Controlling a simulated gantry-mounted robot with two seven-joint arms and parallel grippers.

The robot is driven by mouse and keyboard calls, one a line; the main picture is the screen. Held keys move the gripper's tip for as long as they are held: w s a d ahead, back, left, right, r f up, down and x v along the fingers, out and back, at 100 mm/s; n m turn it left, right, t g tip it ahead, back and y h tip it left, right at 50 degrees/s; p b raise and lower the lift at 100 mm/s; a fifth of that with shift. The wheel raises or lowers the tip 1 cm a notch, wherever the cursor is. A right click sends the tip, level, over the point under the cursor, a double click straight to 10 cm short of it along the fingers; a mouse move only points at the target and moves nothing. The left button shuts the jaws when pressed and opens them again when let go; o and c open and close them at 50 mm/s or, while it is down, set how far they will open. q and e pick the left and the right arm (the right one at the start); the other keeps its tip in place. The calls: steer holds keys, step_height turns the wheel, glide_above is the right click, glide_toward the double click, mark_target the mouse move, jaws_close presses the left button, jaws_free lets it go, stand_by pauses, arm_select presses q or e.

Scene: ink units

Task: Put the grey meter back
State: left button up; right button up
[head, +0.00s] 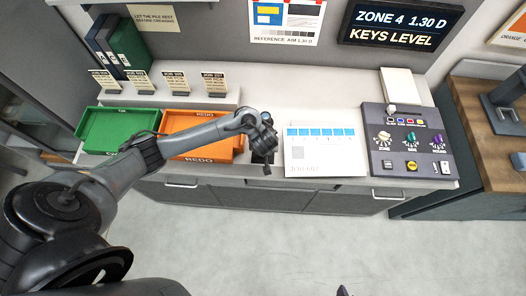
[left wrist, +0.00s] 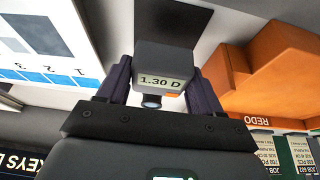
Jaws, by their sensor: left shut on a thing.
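The grey meter (left wrist: 168,58) is between the fingers of my left gripper (left wrist: 163,92) in the left wrist view, and its display reads 1.30 D. The gripper is shut on it. A dark square pad (left wrist: 180,18) lies on the pale counter just beyond the meter; I cannot tell whether the meter touches it. In the head view my left gripper (head: 263,148) is over the counter between the orange tray and the white sheet, and hides most of the meter. A small dark tip (head: 343,291) at the bottom edge may be my right gripper; its jaws do not show.
Left of the gripper are the orange REDO tray (head: 202,157) and a green tray (head: 112,112), with job cards behind. To the right lie the white sheet (head: 318,160) with blue patches and a control console (head: 392,155) with knobs. The counter's front edge is close.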

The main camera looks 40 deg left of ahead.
arm_select(q)
steer(key=shift+a+f, duration=0.25)
steer(key=shift+a, duration=0.2)
steer(key=shift+f+b, duration=1.2)
steer(key=shift+f, duration=0.75)
steer(key=o, duration=1.1)
steer(key=shift+f, duration=0.15)
